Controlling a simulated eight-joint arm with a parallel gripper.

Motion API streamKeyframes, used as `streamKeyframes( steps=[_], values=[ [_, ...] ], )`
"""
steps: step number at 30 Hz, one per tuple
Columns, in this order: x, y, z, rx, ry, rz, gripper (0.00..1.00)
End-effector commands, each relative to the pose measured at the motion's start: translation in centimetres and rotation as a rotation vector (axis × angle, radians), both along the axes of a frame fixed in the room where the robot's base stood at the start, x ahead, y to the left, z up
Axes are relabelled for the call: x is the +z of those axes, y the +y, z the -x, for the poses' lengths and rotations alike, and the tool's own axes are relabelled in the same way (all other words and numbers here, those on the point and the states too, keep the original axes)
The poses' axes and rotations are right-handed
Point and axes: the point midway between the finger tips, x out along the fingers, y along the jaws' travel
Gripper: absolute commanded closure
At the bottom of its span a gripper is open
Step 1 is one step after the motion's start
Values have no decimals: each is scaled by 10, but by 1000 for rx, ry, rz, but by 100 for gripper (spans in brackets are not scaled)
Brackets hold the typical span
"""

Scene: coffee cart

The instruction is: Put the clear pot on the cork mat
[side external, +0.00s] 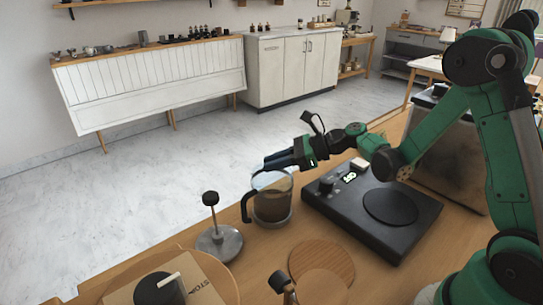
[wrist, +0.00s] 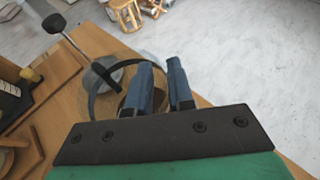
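The clear pot (side external: 272,204) is a glass jug with a dark handle and brown contents. It stands upright on the wooden counter, left of a black scale. My gripper (side external: 272,161) is at the pot's rim on the far side, with its blue fingers pointing left. In the wrist view the fingers (wrist: 161,62) are apart with a gap between them. The pot's handle (wrist: 98,88) shows left of them; the fingers hide part of the pot. I cannot tell whether they touch it.
The black scale (side external: 390,207) is close on the pot's right. A black-knobbed metal tool (side external: 219,240) stands at its left. A round wooden tray (side external: 222,273) with a box is at front left, and a small handled tool (side external: 283,284) stands beside the mat. The counter's far edge is near the pot.

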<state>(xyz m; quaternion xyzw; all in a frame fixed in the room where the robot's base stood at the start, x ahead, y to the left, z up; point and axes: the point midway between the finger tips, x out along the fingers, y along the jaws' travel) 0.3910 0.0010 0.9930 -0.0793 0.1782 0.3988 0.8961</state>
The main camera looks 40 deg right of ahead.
Motion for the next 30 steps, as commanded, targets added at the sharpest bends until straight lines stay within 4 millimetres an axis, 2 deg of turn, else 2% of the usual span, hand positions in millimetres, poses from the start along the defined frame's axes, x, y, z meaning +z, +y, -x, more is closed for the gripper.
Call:
streamKeyframes(
  steps=[1, 2, 3, 14, 17, 24, 30],
  values=[
    [0, 0, 0, 0, 0, 0, 66],
    [0, 0, 0, 0, 0, 0, 57],
    [0, 0, 0, 0, 0, 0, 56],
    [0, -3, 2, -2, 0, 0, 56],
    [6, -15, 12, -6, 1, -1, 56],
    [26, -55, 44, -7, 0, 0, 56],
    [39, -78, 65, -4, 0, 0, 56]
  ],
)
